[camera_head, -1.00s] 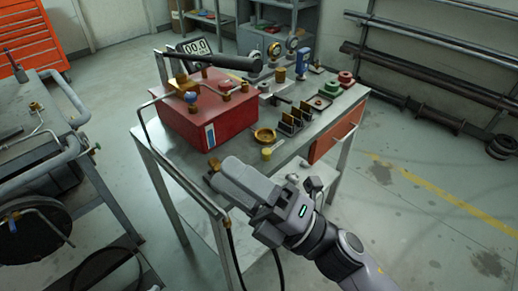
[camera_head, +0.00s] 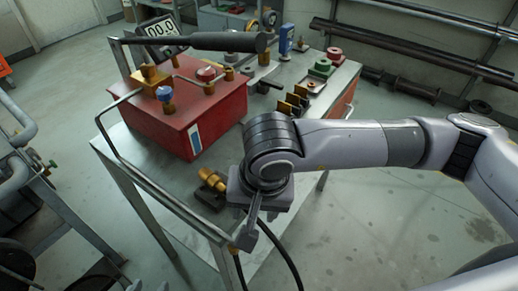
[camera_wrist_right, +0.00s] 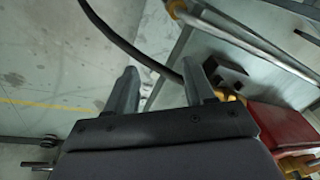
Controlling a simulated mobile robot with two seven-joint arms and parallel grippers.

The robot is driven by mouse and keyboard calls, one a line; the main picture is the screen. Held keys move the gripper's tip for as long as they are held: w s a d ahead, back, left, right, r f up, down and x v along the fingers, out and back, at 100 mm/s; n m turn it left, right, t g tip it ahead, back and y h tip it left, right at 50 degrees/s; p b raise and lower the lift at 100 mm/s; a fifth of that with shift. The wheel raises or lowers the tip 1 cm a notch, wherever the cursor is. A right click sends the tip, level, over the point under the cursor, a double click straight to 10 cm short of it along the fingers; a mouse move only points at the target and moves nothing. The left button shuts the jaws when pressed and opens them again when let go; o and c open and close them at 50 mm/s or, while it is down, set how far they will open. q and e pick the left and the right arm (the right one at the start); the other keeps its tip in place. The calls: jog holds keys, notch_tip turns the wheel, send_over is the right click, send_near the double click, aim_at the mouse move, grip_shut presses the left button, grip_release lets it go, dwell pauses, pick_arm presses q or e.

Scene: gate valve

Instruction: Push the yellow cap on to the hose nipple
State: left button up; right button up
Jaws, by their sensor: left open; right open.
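A brass fitting (camera_head: 211,180), likely the hose nipple, sits by a dark block (camera_head: 208,197) at the table's near edge, below the red box. In the right wrist view the dark block (camera_wrist_right: 226,72) is beyond the fingers. The yellow cap is not visible now; my right arm covers part of the tabletop. I cannot make out my left gripper.
A black hose (camera_head: 282,247) hangs beside the right gripper. The red box (camera_head: 190,115) with valves and a bar stands on the table (camera_head: 120,150). A metal rail (camera_head: 180,205) runs along the near edge. Open floor lies right.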

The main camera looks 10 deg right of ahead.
jog(key=shift+t+h, duration=0.6)
jog(key=shift+h, duration=0.2)
jog(key=w+d, duration=0.1)
jog(key=w, duration=0.1)
jog(key=w+d, duration=0.1)
jog(key=w, duration=0.2)
jog(key=w+d+p, duration=0.1)
jog(key=w+d, duration=0.1)
jog(key=w, duration=0.1)
jog(key=shift+r, duration=0.4)
jog(key=shift+w+d+p, duration=0.1)
jog(key=shift+w+d, duration=0.1)
jog(key=shift+w, duration=0.8)
jog(key=shift+w+d+p, duration=0.1)
jog(key=shift+w+d, duration=0.1)
jog(key=shift+w, duration=0.85)
jog(key=shift+w+d+p, duration=0.1)
jog(key=shift+w+d, duration=0.1)
jog(key=shift+w, duration=0.8)
jog(key=shift+w+f, duration=0.15)
jog(key=shift+f, duration=0.45)
jog(key=shift+c, duration=0.4)
grip_shut()
